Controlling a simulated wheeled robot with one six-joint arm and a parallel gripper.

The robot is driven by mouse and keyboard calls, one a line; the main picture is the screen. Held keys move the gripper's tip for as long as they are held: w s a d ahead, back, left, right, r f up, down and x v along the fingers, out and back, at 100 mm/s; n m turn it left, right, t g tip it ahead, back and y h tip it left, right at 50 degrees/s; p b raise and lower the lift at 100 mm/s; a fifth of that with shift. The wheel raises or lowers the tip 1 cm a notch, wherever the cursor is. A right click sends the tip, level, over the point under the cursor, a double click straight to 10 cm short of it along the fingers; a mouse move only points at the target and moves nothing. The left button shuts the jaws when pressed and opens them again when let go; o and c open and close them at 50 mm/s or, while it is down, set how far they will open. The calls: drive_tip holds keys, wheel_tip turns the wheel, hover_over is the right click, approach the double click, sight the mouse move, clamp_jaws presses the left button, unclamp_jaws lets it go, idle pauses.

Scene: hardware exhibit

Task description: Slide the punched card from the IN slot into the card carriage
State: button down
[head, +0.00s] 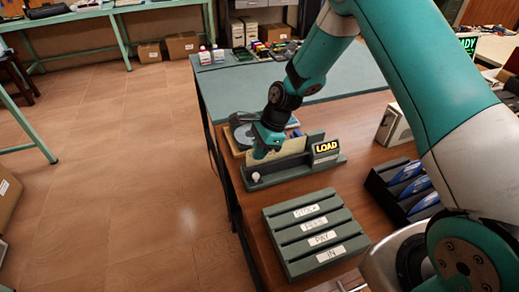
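A cream card-like panel (291,147) stands upright along the green card carriage (290,176), its lower edge at or behind the carriage's front wall. I cannot tell how deep it sits, and no punched holes can be made out. My gripper (263,152) points down at the left part of the panel and overlaps it. The fingertips are too small and dark to show whether they grip it.
A dark holder with blue items (408,187) and a pale box (394,125) stand to the right. A wooden tray with a grey round item (243,133) lies behind the carriage. The table's left edge is close to the carriage and rack. My arm crosses above the right side.

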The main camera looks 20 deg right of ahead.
drive_tip(key=shift+f, duration=0.7)
drive_tip(key=c, duration=1.3)
unclamp_jaws()
drive_tip(key=shift+r, duration=0.15)
wheel_tip(320, 180, up, 8)
drive_tip(key=p, duration=0.6)
drive_tip(key=shift+p, duration=0.3)
